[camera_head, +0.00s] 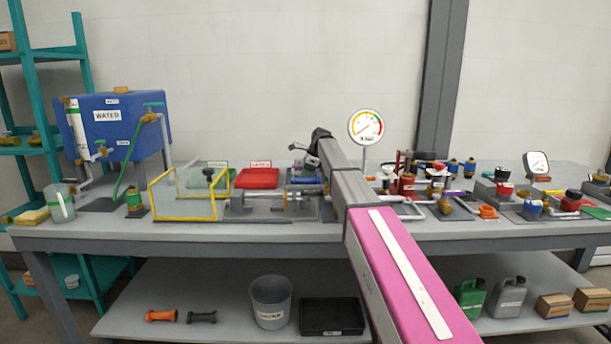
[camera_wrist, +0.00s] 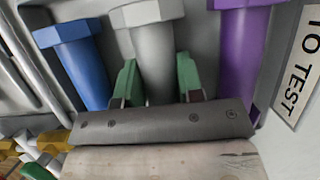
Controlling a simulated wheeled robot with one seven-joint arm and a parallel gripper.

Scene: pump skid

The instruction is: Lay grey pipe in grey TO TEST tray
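In the wrist view the grey pipe (camera_wrist: 154,45), with a hex-shaped end, lies between the two green fingers of my gripper (camera_wrist: 160,78). Both fingers appear to touch its sides, so the gripper looks shut on it. A blue pipe (camera_wrist: 85,65) is on its left and a purple pipe (camera_wrist: 237,55) on its right. The grey TO TEST tray shows its labelled side (camera_wrist: 296,65) at the right. The grey pipe is over or in the tray beside the other two; I cannot tell if it touches the floor. In the head view my arm hides the pipe.
On the bench a yellow-edged clear box (camera_head: 187,197), a red tray (camera_head: 257,178) and a grey fixture (camera_head: 275,203) stand left of my arm. Gauges, valves and fittings crowd the right side. A blue WATER tank (camera_head: 120,130) is at the far left.

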